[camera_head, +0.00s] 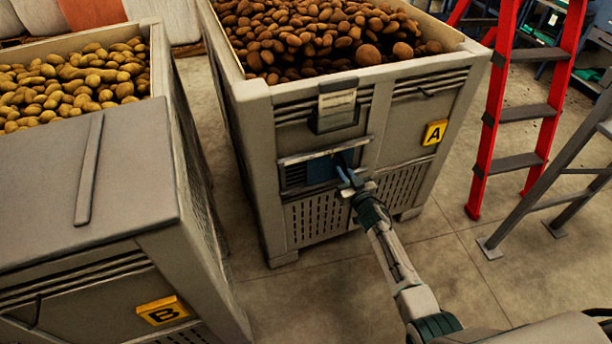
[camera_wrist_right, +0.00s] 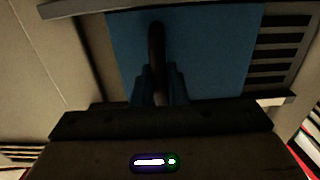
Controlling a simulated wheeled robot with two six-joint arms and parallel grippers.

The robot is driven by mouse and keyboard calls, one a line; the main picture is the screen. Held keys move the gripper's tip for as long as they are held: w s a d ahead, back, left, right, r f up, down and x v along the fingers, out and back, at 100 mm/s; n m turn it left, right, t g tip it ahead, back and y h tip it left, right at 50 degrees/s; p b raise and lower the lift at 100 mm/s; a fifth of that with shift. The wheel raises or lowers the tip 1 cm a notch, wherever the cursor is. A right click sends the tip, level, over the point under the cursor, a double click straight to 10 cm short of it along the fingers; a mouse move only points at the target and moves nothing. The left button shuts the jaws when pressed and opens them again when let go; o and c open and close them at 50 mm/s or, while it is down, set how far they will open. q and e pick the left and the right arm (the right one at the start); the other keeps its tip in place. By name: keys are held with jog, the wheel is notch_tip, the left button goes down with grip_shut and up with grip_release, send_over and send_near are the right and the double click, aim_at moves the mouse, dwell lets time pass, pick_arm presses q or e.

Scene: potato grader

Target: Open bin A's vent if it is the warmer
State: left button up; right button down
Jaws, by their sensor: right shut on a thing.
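Bin A (camera_head: 262,150), full of brown potatoes, carries a yellow A label (camera_head: 434,132). Low on its front is a vent with a blue slide plate (camera_head: 322,170) in a rail frame. Dark louvre slots (camera_head: 294,176) show uncovered to the left of the plate; in the right wrist view they are on its right (camera_wrist_right: 280,50). My right gripper (camera_head: 349,180) is shut on the plate's dark upright handle (camera_wrist_right: 156,50). Bin B (camera_head: 150,240), with a yellow B label (camera_head: 162,310), stands at left; its vent is not visible. My left gripper is out of view.
A grey holder with a pale card (camera_head: 337,105) is on bin A's front above the vent; I cannot read it. A red ladder (camera_head: 497,110) and a grey stepped frame (camera_head: 560,180) stand at right. Bare floor (camera_head: 300,300) lies in front of bin A.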

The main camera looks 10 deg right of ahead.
jog(key=d, duration=0.3)
jog(key=w+d, duration=0.1)
jog(key=d, duration=0.1)
jog(key=shift+d, duration=0.35)
jog(key=c, duration=0.8)
grip_release()
jog(key=shift+s, duration=0.1)
jog(key=s+d+p, duration=0.2)
jog(key=s+p, duration=0.2)
jog(key=s, duration=0.7)
jog(key=s+d+p, duration=0.2)
jog(key=s+p, duration=0.2)
jog(key=s, duration=0.7)
jog(key=shift+s, duration=0.25)
